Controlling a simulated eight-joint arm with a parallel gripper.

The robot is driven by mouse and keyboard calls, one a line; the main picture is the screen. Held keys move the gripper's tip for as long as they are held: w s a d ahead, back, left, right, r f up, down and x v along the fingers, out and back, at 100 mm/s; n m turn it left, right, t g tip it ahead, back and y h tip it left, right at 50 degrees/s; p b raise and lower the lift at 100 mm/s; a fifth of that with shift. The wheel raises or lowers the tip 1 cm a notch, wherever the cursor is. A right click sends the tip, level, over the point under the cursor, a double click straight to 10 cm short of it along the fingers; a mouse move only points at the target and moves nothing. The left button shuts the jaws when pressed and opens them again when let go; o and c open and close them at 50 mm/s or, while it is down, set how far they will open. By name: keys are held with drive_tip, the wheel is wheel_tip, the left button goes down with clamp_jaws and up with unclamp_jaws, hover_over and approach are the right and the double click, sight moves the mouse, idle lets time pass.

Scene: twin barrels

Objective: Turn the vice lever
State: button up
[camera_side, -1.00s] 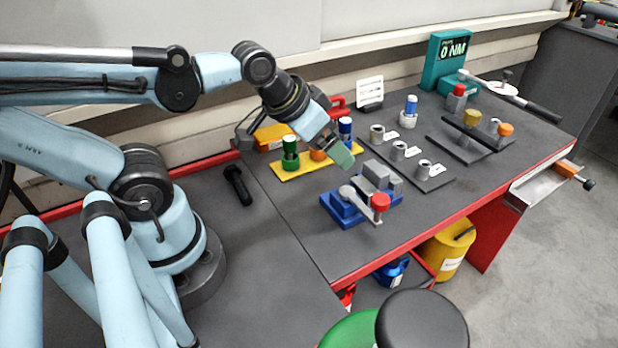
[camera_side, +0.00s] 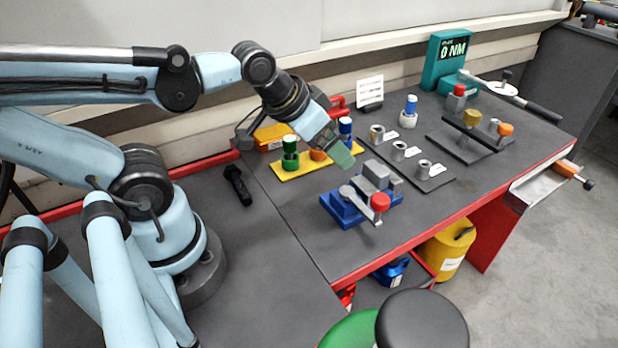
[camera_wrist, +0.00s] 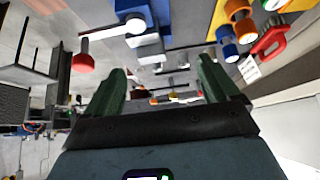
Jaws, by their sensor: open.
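The vice (camera_side: 372,190) has a blue base and grey jaws and stands near the front edge of the bench. Its grey lever (camera_side: 361,203) ends in a red knob (camera_side: 380,202) that points toward the front. My gripper (camera_side: 345,158) is above and behind the vice, apart from it. In the wrist view my gripper's green fingers (camera_wrist: 160,85) are spread with nothing between them. There the vice (camera_wrist: 145,25) is at the top, and the lever's red knob (camera_wrist: 83,62) is left of the fingers.
A yellow plate (camera_side: 290,172) with green, orange and blue pegs lies left of the vice. A dark plate with grey sockets (camera_side: 400,152) lies to its right. A teal torque display (camera_side: 446,60) stands at the back. A black bolt (camera_side: 238,185) lies on the left bench.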

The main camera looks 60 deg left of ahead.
sight(381, 198)
drive_tip(key=shift+d+r, duration=0.15)
drive_tip(key=c, duration=0.3)
drive_tip(key=d+r+m+g+h, duration=0.1)
drive_tip(key=d+r+m, duration=0.1)
drive_tip(key=m, duration=0.1)
drive_tip(key=d+r+m+g+h, duration=0.1)
drive_tip(key=d+r+m, duration=0.1)
drive_tip(key=d, duration=0.1)
drive_tip(key=d+r+m+g+h, duration=0.1)
drive_tip(key=d+r+m, duration=0.1)
drive_tip(key=r+m, duration=0.1)
drive_tip(key=shift+s+d+m+g, duration=0.2)
drive_tip(key=shift+m+g, duration=0.1)
drive_tip(key=shift+g, duration=0.1)
drive_tip(key=shift+c, duration=1.4)
drive_tip(key=shift+d+x, duration=0.2)
drive_tip(key=shift+x, duration=5.8)
drive_tip(key=shift+s, duration=0.1)
drive_tip(key=shift+r, duration=0.1)
clamp_jaws()
